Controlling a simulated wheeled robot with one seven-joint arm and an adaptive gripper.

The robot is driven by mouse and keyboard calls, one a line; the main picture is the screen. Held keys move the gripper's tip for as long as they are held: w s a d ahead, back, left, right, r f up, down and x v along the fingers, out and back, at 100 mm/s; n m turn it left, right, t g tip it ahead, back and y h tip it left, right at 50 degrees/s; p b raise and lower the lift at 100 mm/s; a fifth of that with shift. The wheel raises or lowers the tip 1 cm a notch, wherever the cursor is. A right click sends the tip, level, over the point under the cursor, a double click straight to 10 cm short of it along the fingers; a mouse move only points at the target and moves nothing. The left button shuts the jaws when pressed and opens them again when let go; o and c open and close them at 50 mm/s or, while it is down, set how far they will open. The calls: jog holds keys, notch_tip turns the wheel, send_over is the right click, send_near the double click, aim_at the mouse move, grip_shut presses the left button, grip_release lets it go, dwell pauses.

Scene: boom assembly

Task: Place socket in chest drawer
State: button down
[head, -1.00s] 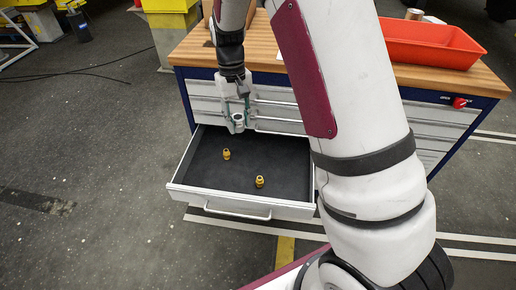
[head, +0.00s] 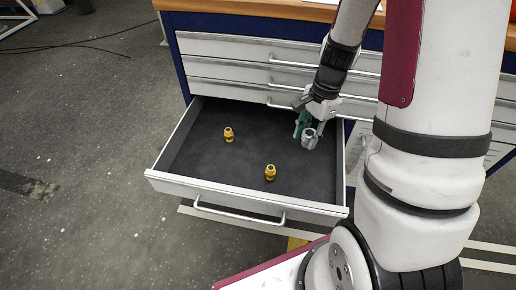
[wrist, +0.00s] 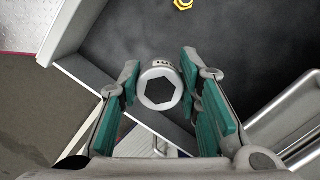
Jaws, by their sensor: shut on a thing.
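The socket (head: 310,139) is a silver-grey cylinder with a hexagonal opening, and it also shows in the wrist view (wrist: 160,88). My gripper (head: 307,130) is shut on it, with the green finger pads on both sides of it. The chest drawer (head: 215,165) is pulled open, with a dark lining and white walls. My gripper and the socket are over the right part of the open drawer. I cannot tell whether the socket touches the drawer floor.
Two brass fittings stand in the drawer, one at left (head: 228,135) and one nearer the front (head: 270,172). The closed drawers (head: 225,70) of the chest rise behind my gripper. The drawer's back-left floor is clear.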

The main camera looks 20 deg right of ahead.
jog(key=s+d+f+m+b, duration=0.1)
jog(key=s+f+m+b, duration=0.1)
jog(key=f, duration=0.1)
jog(key=s+d+f+m+b, duration=0.1)
jog(key=s+f+m+b, duration=0.1)
jog(key=f+m+b, duration=0.1)
jog(key=s+f+m+t+b, duration=0.1)
jog(key=s+f+m+b, duration=0.1)
jog(key=f, duration=0.3)
jog(key=shift+d+b, duration=0.4)
jog(key=shift+b, duration=0.25)
jog(key=shift+s+f+m, duration=0.25)
jog(key=shift+m, duration=0.25)
jog(key=w+d+b, duration=0.1)
jog(key=w+d, duration=0.1)
jog(key=w, duration=0.2)
jog(key=w+d+f+b, duration=0.1)
jog(key=w+d, duration=0.2)
jog(key=w, duration=0.2)
jog(key=w+d+b, duration=0.1)
jog(key=w+d, duration=0.1)
jog(key=w, duration=0.2)
jog(key=shift+w+d+f, duration=0.2)
jog(key=shift+w, duration=0.15)
jog(key=shift+w+d+f, duration=0.15)
jog(key=shift+w+f, duration=0.05)
jog(key=shift+w, duration=0.05)
jog(key=shift+f+b, duration=1.05)
jog(key=shift+f, duration=0.5)
jog(key=shift+f, duration=0.1)
